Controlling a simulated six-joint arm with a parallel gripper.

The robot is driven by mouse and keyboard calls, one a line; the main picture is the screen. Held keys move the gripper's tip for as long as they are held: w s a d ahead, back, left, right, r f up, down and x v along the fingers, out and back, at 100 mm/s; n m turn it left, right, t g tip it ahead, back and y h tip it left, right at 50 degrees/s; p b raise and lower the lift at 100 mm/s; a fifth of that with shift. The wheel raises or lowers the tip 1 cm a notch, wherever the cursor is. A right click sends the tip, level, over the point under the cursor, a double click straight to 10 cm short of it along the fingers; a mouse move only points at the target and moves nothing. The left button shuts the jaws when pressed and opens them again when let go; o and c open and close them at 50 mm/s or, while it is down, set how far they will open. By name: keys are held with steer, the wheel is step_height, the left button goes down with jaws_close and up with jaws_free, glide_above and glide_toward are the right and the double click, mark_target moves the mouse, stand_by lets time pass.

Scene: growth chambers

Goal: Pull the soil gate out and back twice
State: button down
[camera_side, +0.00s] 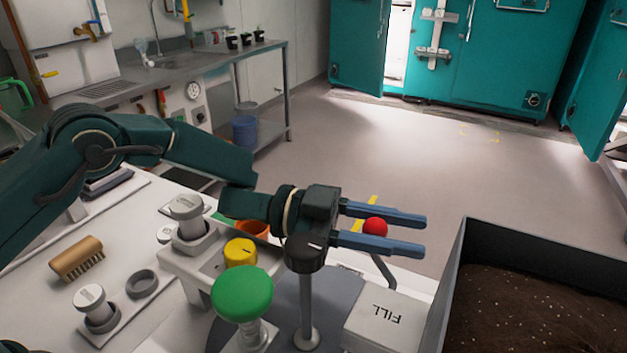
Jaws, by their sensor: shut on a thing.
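My gripper (422,235) reaches in from the left with its two blue fingers level. It is shut on a round red knob (375,227), which sits between the fingers, back from their tips. A dark bent rod (384,270) shows below the knob and runs down behind the white box marked FILL (388,322). The rod seems to carry the knob, but the fingers hide the join. I cannot tell the soil gate's plate or how far out it stands.
A grey bin (452,275) of dark soil (540,318) stands at the right. Close below my gripper are a black knob on a post (305,253), a green button (242,292) and a yellow knob (240,251). A wooden brush (77,259) lies at the left.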

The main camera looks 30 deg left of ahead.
steer(key=shift+s, duration=0.1)
steer(key=d, duration=0.6)
stand_by(0.3)
steer(key=c, duration=0.5)
jaws_free()
steer(key=shift+a, duration=0.1)
steer(key=shift+s+a, duration=0.2)
steer(key=shift+a, duration=1.05)
steer(key=shift+s+a, duration=0.2)
steer(key=shift+a, duration=1)
